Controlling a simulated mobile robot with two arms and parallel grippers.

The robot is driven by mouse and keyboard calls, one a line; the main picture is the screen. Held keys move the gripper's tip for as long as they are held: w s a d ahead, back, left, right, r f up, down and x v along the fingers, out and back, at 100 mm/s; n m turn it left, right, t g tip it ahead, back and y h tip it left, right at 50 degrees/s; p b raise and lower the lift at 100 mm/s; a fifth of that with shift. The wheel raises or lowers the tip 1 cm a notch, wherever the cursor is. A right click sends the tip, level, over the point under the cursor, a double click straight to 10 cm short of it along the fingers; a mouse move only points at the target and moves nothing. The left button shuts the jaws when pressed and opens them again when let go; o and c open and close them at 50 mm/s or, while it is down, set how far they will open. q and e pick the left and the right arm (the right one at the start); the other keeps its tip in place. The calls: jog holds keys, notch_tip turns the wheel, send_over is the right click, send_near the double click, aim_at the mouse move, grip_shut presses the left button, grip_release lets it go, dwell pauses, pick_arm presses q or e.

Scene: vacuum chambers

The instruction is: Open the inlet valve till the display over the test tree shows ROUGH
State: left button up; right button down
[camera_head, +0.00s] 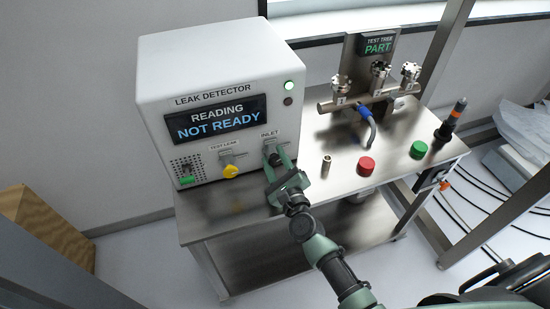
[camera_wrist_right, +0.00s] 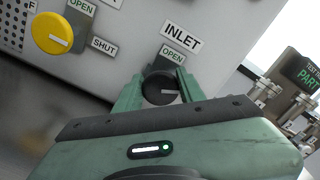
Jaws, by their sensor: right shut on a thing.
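The inlet valve is a dark round knob (camera_wrist_right: 160,88) below the INLET label on the white leak detector (camera_head: 165,60). Its white pointer line is turned away from the OPEN label (camera_wrist_right: 172,55). My right gripper (camera_head: 279,160) is shut on this knob, with one finger on each side; it also shows in the right wrist view (camera_wrist_right: 158,92). The display over the test tree (camera_head: 376,46) reads PART. The test tree (camera_head: 370,98) stands at the back of the bench. The detector screen (camera_head: 218,120) reads READING NOT READY. My left gripper is not in view.
A yellow test leak knob (camera_head: 231,171) sits left of the inlet knob. On the steel bench (camera_head: 325,208) stand a small metal cylinder (camera_head: 326,165), a red button (camera_head: 366,165), a green button (camera_head: 418,149) and a dark handheld tool (camera_head: 450,122). A blue-ended hose (camera_head: 367,120) hangs from the tree.

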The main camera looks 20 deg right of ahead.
jog(key=n+p, duration=0.1)
jog(key=n, duration=0.5)
jog(key=shift+a+n, duration=0.1)
jog(key=shift+n, duration=0.2)
jog(key=n, duration=0.2)
jog(key=n+p, duration=0.1)
jog(key=n, duration=0.3)
jog(key=shift+f+p, duration=0.25)
jog(key=shift+p, duration=0.1)
jog(key=c, duration=0.9)
grip_release()
jog(key=shift+o, duration=0.2)
jog(key=s+b, duration=0.1)
jog(key=s, duration=0.5)
jog(key=shift+s, duration=0.95)
